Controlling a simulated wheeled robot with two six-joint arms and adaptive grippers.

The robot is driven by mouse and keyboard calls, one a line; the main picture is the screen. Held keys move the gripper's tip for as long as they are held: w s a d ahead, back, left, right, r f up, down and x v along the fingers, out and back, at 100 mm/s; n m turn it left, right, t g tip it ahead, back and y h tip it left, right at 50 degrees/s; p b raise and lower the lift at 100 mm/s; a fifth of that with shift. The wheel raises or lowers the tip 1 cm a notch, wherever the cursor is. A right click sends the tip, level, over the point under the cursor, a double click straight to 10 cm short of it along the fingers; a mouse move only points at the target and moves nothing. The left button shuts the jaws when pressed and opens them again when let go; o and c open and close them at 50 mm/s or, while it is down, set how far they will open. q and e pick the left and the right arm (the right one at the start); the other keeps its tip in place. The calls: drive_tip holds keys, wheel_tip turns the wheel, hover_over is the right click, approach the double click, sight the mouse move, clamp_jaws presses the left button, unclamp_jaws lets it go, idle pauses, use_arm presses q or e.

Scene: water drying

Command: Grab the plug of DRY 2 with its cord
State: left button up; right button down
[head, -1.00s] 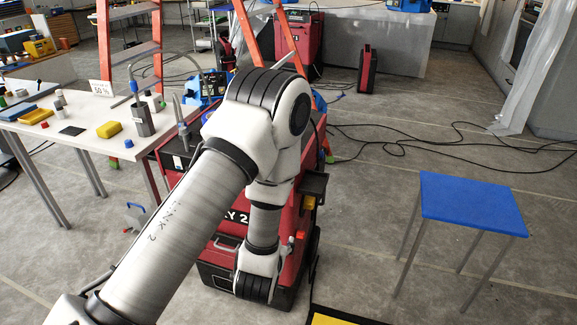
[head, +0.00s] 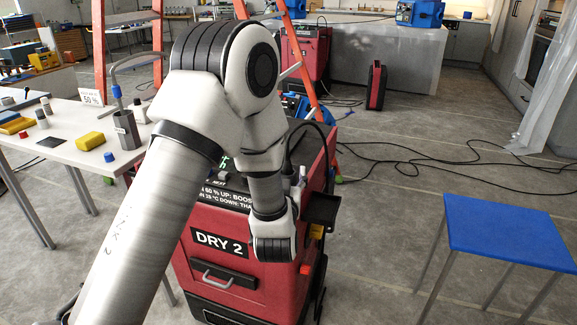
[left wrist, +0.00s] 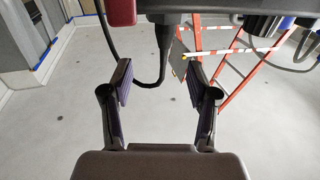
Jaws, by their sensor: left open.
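DRY 2 (head: 222,243) is a red machine with a black label, standing on the floor in the middle of the head view, partly hidden by my left arm. A black cord (head: 306,124) arches over its top right. In the left wrist view a dark tapered plug (left wrist: 164,35) hangs from the top edge, and its cord (left wrist: 106,40) loops up to the left. My left gripper (left wrist: 160,84) is open, with one finger on each side of the plug's lower end and cord in the picture; I see no contact.
A white table (head: 70,150) with small items is at left. A blue-topped table (head: 505,222) stands at right. An orange ladder (head: 303,60) and another red machine (head: 305,50) are behind. Black cables (head: 420,165) lie on the floor; grey floor between is otherwise open.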

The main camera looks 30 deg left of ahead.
use_arm(q)
drive_tip(key=x, duration=0.5)
drive_tip(key=shift+w+a+f+p, duration=0.1)
drive_tip(key=shift+a+f+p, duration=0.25)
drive_tip(key=shift+a, duration=0.1)
drive_tip(key=shift+d+r, duration=0.15)
drive_tip(key=shift+c, duration=0.3)
clamp_jaws()
